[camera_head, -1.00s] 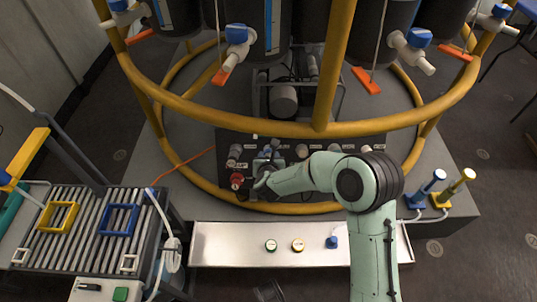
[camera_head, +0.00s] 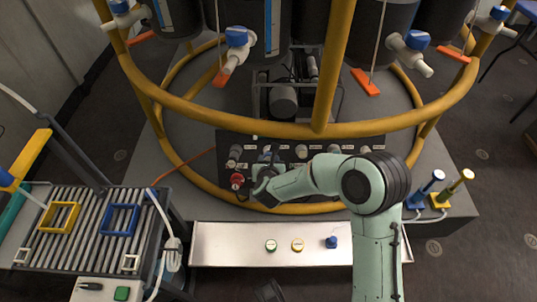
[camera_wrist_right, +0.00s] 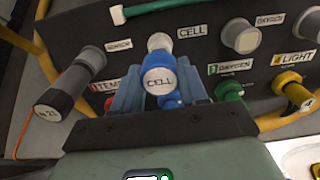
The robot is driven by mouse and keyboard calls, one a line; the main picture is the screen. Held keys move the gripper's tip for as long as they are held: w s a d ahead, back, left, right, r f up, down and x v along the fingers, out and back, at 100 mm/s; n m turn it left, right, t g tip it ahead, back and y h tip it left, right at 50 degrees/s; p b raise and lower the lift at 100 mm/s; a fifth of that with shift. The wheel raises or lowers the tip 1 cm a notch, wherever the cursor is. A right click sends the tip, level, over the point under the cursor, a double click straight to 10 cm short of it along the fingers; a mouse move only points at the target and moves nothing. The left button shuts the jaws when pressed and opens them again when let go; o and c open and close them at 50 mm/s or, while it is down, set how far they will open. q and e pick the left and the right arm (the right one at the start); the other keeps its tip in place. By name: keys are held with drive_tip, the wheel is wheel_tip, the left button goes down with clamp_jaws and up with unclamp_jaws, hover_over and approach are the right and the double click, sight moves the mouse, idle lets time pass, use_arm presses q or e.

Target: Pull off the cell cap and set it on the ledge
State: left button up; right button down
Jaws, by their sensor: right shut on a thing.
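My right gripper (camera_head: 264,176) is at the dark panel below the yellow ring. Its fingers (camera_wrist_right: 160,97) are shut on the cell cap (camera_wrist_right: 160,78), a blue cap with a pale end face marked CELL. A pale round fitting (camera_wrist_right: 159,42) shows just behind the cap; I cannot tell whether they touch. The ledge (camera_head: 222,246) is a bare metal tray in front of the panel. A dark shape at the bottom edge of the head view may be my left gripper (camera_head: 270,290); its fingers are unclear.
The ledge's left part is clear. A red cap (camera_head: 237,180) and other fittings flank my right gripper. The yellow ring (camera_head: 290,130) arches above the panel.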

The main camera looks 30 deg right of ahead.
drive_tip(key=shift+p+v, duration=0.5)
drive_tip(key=shift+v, duration=1.1)
